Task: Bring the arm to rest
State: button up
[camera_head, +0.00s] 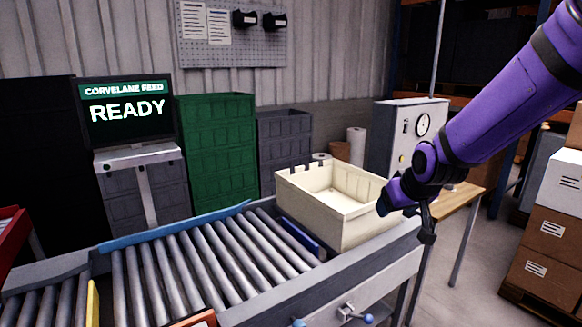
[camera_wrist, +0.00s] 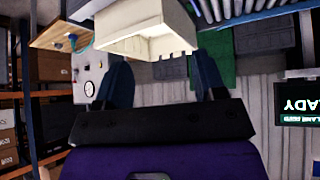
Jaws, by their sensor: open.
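My purple arm comes in from the upper right in the head view. My gripper (camera_head: 384,206) is at its lower end, at the right side of the cream crate (camera_head: 362,226); I cannot tell from this view whether it touches the crate. In the upside-down wrist view, the two dark blue fingers of my gripper (camera_wrist: 163,72) stand wide apart. Nothing shows between them but the background. The cream crate (camera_wrist: 122,22) is beyond the fingertips in that view. The crate is open at the top and its visible inside looks empty.
The roller conveyor (camera_head: 190,262) runs along the front, with a blue bar (camera_head: 300,240) beside the crate. A screen (camera_head: 126,110) reads READY. Green crates (camera_head: 215,150) are stacked behind. A grey cabinet with a gauge (camera_head: 408,118), a wooden table (camera_head: 455,200) and cardboard boxes (camera_head: 548,238) are at right.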

jog(key=s+d+r+m, duration=0.1)
jog(key=s+d+r, duration=0.1)
jog(key=s, duration=0.7)
jog(key=s+d+r+g, duration=0.1)
jog(key=s+d+r, duration=0.2)
jog(key=s, duration=0.7)
jog(key=s+d+r+m+g+h, duration=0.1)
jog(key=s+d+r, duration=0.1)
jog(key=s+r, duration=0.4)
jog(key=s, duration=0.3)
jog(key=shift+s+d+r+m, duration=0.2)
jog(key=shift+s+d+m, duration=0.1)
jog(key=shift+s+d, duration=0.1)
jog(key=shift+a, duration=0.1)
